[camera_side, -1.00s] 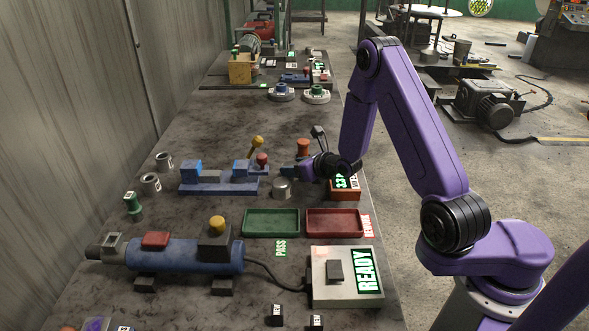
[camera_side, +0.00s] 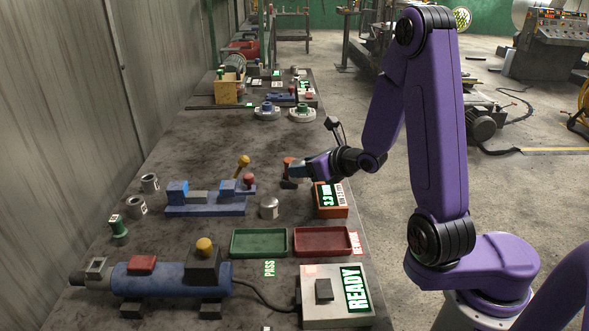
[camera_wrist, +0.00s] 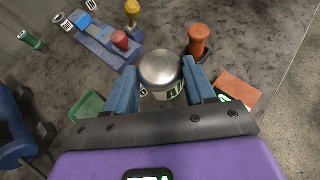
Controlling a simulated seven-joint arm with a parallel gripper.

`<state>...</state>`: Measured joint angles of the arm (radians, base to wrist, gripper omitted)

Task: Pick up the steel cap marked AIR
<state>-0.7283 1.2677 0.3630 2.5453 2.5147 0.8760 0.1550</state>
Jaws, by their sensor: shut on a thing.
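In the wrist view a round steel cap (camera_wrist: 161,70) sits between the two blue fingers of my gripper (camera_wrist: 161,82), which is shut on it. Its smooth top faces my camera. A label shows low on its side, but I cannot read it fully. In the side view my gripper (camera_side: 297,171) is above the bench, pointing left, and the held cap cannot be made out there. A steel cap (camera_side: 268,207) stands on the bench, below and left of the fingertips and apart from them, with no readable mark.
A blue fixture (camera_side: 210,203) with a yellow-knobbed lever is left. An orange-handled stamp (camera_wrist: 198,40) stands close beyond the fingers. An orange box (camera_side: 331,207) with a 3.3 mm display is right. Green (camera_side: 259,242) and red (camera_side: 323,241) trays lie in front.

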